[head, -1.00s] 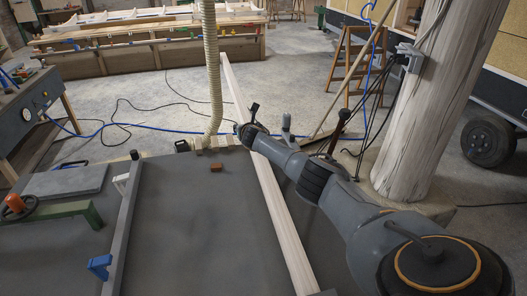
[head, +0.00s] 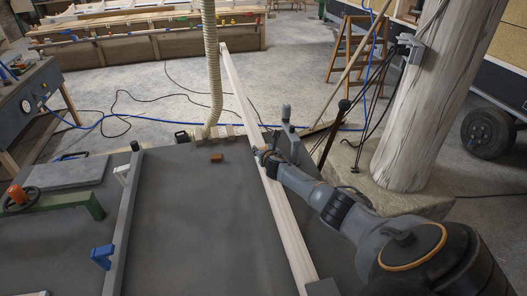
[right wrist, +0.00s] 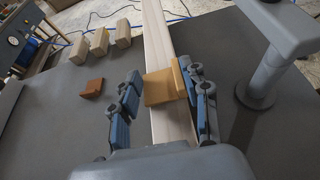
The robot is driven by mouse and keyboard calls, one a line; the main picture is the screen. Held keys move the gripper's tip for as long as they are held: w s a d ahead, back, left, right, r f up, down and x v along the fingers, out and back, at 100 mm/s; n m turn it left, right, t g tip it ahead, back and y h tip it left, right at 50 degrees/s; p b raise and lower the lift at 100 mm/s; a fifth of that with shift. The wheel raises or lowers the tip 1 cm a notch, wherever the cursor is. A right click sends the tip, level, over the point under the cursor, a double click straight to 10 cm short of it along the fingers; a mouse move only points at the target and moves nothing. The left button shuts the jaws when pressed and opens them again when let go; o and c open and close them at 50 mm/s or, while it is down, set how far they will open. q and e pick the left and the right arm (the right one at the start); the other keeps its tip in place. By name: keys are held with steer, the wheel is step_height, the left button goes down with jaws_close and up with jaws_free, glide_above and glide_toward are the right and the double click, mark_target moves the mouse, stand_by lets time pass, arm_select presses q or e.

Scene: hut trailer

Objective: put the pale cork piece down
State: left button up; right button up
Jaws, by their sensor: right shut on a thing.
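The pale cork piece (right wrist: 159,88) is tan and blocky. In the right wrist view it sits between the blue-padded fingers of my right gripper (right wrist: 163,101), with a lighter upright face (right wrist: 181,78) against the right finger. My right gripper is shut on it, above the long pale wooden beam (right wrist: 156,35). I cannot tell whether the piece touches the beam. In the head view my right gripper (head: 264,157) is small, over the same beam (head: 285,220), and the piece is hard to make out there. My left gripper is not in view.
A reddish-brown block (head: 216,157) lies on the dark tabletop (head: 190,220), left of the beam. Several pale wooden blocks (right wrist: 98,41) stand near the far edge. A grey post (right wrist: 265,72) stands close right of my gripper. The tabletop's middle is clear.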

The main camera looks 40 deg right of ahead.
steer(key=shift+f, duration=0.15)
steer(key=o, duration=0.6)
steer(key=shift+c, duration=0.2)
steer(key=shift+o, duration=0.9)
steer(key=shift+s+r, duration=0.1)
steer(key=shift+r, duration=0.3)
steer(key=shift+s+a+r+p, duration=0.15)
steer(key=shift+s+p, duration=0.15)
steer(key=shift+p, duration=0.15)
steer(key=p+v, duration=0.2)
steer(key=v, duration=0.7)
steer(key=shift+s+a, duration=0.2)
steer(key=shift+s, duration=0.1)
steer(key=shift+s+a+r, duration=0.3)
steer(key=shift+s+a, duration=0.05)
steer(key=shift+s, duration=0.15)
